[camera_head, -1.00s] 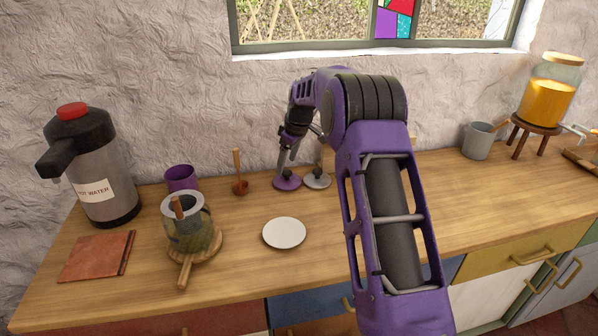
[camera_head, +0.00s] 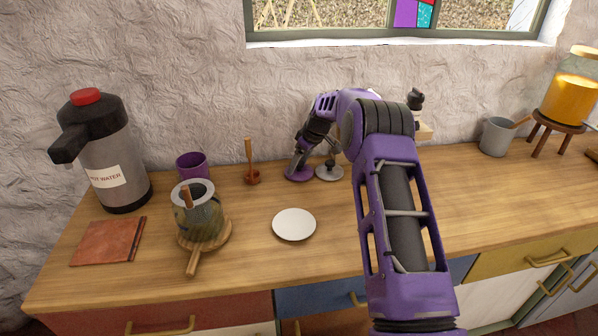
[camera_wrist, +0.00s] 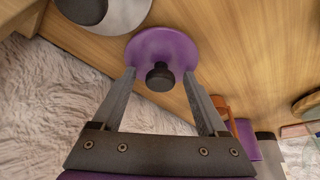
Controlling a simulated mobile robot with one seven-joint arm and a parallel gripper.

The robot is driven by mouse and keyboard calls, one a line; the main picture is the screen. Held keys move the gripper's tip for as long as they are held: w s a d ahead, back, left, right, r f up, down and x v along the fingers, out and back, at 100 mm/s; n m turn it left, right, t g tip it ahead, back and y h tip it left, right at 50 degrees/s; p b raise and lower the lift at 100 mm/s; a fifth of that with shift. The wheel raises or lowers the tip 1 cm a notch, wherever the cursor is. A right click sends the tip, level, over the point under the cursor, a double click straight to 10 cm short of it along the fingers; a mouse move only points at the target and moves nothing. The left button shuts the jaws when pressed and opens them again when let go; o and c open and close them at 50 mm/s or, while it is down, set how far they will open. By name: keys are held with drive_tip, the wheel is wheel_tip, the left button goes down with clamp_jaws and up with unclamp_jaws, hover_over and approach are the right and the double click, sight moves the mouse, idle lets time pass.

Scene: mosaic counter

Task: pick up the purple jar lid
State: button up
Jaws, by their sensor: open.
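The purple jar lid (camera_head: 298,174) lies flat on the wooden counter near the wall. In the wrist view the lid (camera_wrist: 163,50) is a round purple disc with a black knob standing up from its middle. My gripper (camera_wrist: 163,82) is open, its two fingertips on either side of the knob, over the near part of the disc. I cannot tell whether the fingers touch the lid. In the head view my gripper (camera_head: 298,163) comes down over the lid and hides part of it, including its knob.
A grey lid (camera_head: 329,173) with a dark knob lies right beside the purple one. A small wooden-handled tool (camera_head: 251,176) and a purple cup (camera_head: 192,165) stand to the left. A white plate (camera_head: 294,225) lies in front, with clear counter around it.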

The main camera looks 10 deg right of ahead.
clamp_jaws()
idle(0.3)
drive_tip(key=shift+r, duration=0.1)
